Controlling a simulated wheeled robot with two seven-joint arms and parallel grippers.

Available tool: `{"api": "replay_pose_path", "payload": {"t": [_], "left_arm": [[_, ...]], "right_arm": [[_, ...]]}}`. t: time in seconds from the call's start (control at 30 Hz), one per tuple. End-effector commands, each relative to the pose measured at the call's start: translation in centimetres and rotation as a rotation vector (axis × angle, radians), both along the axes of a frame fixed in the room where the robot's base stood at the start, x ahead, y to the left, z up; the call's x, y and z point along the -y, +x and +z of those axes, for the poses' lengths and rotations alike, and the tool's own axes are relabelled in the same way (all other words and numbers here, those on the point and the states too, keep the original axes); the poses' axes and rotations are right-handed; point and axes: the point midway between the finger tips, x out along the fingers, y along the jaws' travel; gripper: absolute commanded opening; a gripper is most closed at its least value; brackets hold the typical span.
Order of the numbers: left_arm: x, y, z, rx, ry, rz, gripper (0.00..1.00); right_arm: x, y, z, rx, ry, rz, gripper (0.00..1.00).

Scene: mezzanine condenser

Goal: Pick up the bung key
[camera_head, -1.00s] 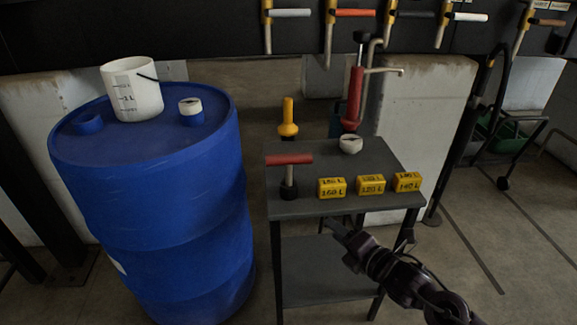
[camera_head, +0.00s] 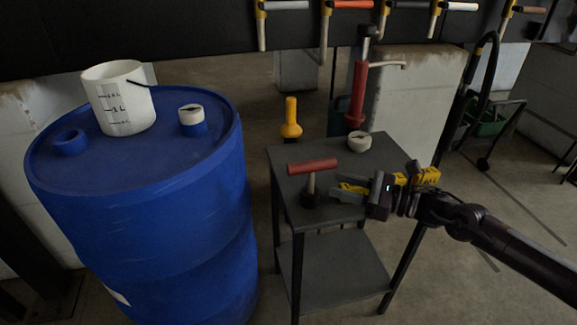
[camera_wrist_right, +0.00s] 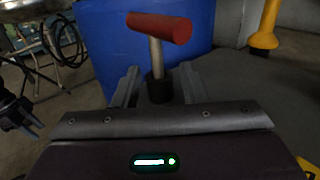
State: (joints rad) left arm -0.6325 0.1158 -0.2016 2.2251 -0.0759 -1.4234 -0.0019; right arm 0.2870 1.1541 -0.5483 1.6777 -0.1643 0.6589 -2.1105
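The bung key (camera_head: 312,167), a T-shaped tool with a red crossbar and a grey stem, stands upright in a dark base near the left front of the grey side table (camera_head: 385,150). In the right wrist view the bung key (camera_wrist_right: 157,28) shows ahead, its stem seen between the two fingers. My right gripper (camera_head: 336,187) is open and empty just to the right of the key, low over the tabletop. It also shows in the right wrist view (camera_wrist_right: 158,75). The fingers look apart from the stem.
A blue drum (camera_head: 150,210) stands left of the table, with a white bucket (camera_head: 118,98) on top. A red pump (camera_head: 358,90) and a white cap (camera_head: 359,141) are at the table's back. Yellow blocks (camera_head: 424,175) are partly hidden by my right gripper. A yellow tool (camera_head: 291,118) stands behind.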

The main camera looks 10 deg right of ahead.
Motion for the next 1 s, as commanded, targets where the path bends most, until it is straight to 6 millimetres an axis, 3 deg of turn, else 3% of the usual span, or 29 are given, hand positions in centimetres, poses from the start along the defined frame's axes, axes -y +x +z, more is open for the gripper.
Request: {"api": "replay_pose_path", "payload": {"t": [0.17,0.63,0.93,1.0], "left_arm": [[0.0,0.0,0.0,-0.001,-0.001,0.0,0.36],[-0.4,-0.2,0.2,-0.02,0.009,0.008,0.36],[-0.4,-0.2,0.2,-0.022,0.011,0.009,0.36],[-0.4,-0.2,0.2,-0.022,0.011,0.009,0.36]], "right_arm": [[-0.8,0.6,0.1,0.007,0.0,0.003,0.39],[-6.2,3.6,0.3,0.006,0.0,0.002,0.39],[-6.7,3.9,0.2,0.004,-0.003,0.002,0.39],[-6.7,3.9,0.2,0.004,-0.003,0.002,0.32]]}}
